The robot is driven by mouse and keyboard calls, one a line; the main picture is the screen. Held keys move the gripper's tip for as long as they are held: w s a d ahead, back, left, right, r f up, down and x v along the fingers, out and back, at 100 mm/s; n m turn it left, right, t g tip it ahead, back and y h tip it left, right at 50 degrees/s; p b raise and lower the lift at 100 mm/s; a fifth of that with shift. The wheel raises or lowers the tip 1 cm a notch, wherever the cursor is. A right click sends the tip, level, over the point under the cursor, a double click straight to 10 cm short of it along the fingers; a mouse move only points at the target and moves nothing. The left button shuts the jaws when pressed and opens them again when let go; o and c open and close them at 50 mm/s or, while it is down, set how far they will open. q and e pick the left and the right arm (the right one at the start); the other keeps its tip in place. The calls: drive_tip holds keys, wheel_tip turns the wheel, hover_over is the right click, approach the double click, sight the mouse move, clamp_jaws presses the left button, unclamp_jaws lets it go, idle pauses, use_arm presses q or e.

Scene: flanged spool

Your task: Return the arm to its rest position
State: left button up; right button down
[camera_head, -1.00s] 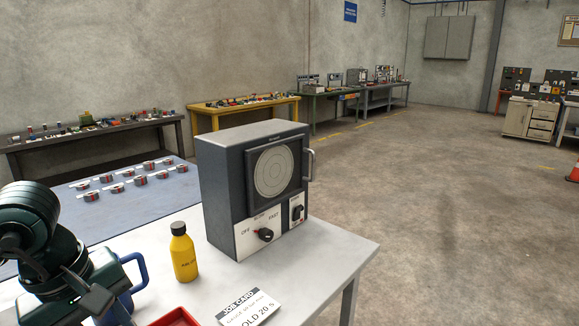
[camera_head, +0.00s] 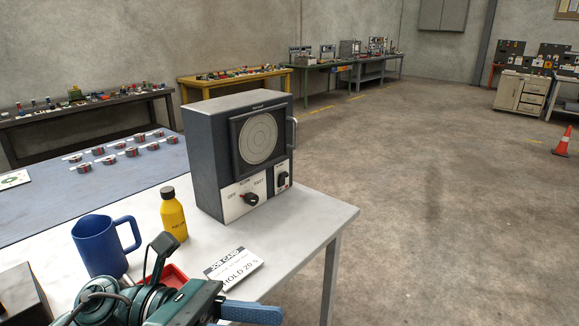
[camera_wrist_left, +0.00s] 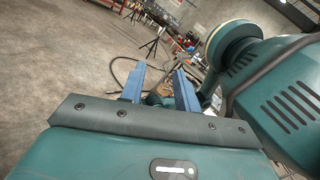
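My left arm shows at the bottom of the head view, in front of the table's near edge. Its gripper (camera_head: 250,313) is low in the picture, with one blue finger showing and pointing right. In the left wrist view the two blue fingers (camera_wrist_left: 160,78) stand apart with nothing between them, so the gripper is open and empty. They point out over the floor, clear of the table things. My right gripper is not in view.
On the white table (camera_head: 318,212) stand a grey machine (camera_head: 212,150) with a dial and knobs, a yellow bottle (camera_head: 173,217), a blue mug (camera_head: 98,247), a red tray (camera_head: 174,275) partly hidden by my arm, and a job card (camera_head: 233,267). Several spools (camera_head: 131,151) lie on a blue mat.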

use_arm(q)
drive_tip(key=w+a+f+n+t+y, duration=0.2)
drive_tip(key=w+f+n+t, duration=0.15)
drive_tip(key=n+t, duration=0.55)
drive_tip(key=w+a+f+n+t+y, duration=0.2)
drive_tip(key=w+f+n+t+y, duration=0.15)
drive_tip(key=n, duration=1.05)
drive_tip(key=w+a+f+n+t+y, duration=0.2)
drive_tip(key=f+n+t, duration=0.2)
drive_tip(key=n+t, duration=0.55)
drive_tip(key=s+a+f+n+g+y, duration=0.2)
drive_tip(key=s+f+n+g+y, duration=0.1)
drive_tip(key=f+n, duration=0.5)
drive_tip(key=s+a+f+n+g+y, duration=0.2)
drive_tip(key=s+f+n+g+y, duration=0.2)
drive_tip(key=f, duration=0.9)
drive_tip(key=s+n+g, duration=0.2)
drive_tip(key=s+n, duration=0.1)
drive_tip(key=shift+s+a+f+n+p, duration=0.15)
drive_tip(key=shift+s+f+n+p, duration=0.15)
drive_tip(key=shift+s+f+n, duration=0.05)
drive_tip(key=shift+a+y, duration=0.1)
drive_tip(key=shift+y, duration=0.25)
